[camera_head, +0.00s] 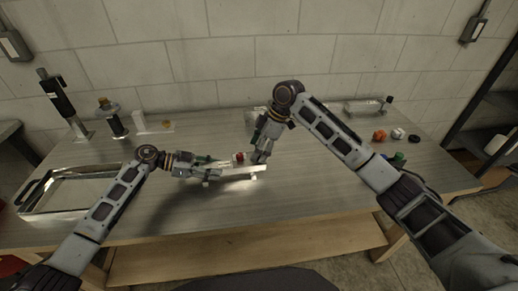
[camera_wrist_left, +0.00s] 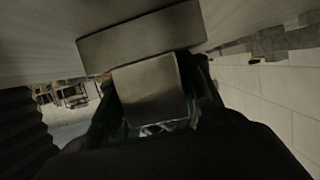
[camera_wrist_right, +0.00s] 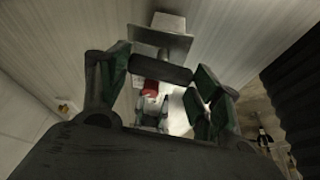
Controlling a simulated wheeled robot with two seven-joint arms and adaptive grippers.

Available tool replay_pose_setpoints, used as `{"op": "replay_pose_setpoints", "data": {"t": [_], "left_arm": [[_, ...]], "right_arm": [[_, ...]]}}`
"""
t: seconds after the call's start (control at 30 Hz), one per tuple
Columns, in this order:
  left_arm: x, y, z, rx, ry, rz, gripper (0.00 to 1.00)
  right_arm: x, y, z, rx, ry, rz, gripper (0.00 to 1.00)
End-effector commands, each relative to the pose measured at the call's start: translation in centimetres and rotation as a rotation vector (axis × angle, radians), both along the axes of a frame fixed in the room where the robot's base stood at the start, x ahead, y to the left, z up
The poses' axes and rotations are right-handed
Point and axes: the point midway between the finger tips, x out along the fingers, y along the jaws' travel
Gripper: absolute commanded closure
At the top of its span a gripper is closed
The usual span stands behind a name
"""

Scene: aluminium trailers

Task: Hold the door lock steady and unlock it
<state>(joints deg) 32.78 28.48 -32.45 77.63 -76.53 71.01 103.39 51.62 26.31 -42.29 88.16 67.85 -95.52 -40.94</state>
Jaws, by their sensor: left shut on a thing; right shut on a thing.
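The door lock (camera_head: 240,171) is a pale metal bar-like piece at the middle of the table, with a small red part (camera_head: 239,157) near its middle. My left gripper (camera_head: 207,172) is shut on its left end. In the left wrist view, a grey metal block of the lock (camera_wrist_left: 150,88) fills the space between the fingers. My right gripper (camera_head: 261,155) comes down from above at the lock's right end and is shut on a dark bar-like part (camera_wrist_right: 162,72). The red part also shows beyond the fingers in the right wrist view (camera_wrist_right: 152,88). The exact finger contacts are partly hidden.
A metal tray (camera_head: 72,192) lies at the table's left. Dark upright tools (camera_head: 62,98) and a white block (camera_head: 139,121) stand at the back left. A clear bottle (camera_head: 364,107) and several small coloured items (camera_head: 380,135) are at the right. The front table (camera_head: 290,225) is clear.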

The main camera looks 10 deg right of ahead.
Motion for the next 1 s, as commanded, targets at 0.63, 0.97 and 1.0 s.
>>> {"op": "replay_pose_setpoints", "data": {"t": [0.63,0.97,1.0], "left_arm": [[0.02,0.13,-0.01,0.001,0.0,0.0,0.95],[0.04,0.15,-0.01,0.002,0.0,0.001,0.95],[0.04,0.14,-0.02,0.002,0.0,0.001,0.95]], "right_arm": [[0.16,-0.25,-0.04,-0.004,0.0,0.143,0.6],[0.14,-0.2,-0.03,-0.003,0.0,0.142,0.21],[0.13,-0.18,-0.02,-0.003,0.0,0.143,0.15]]}}
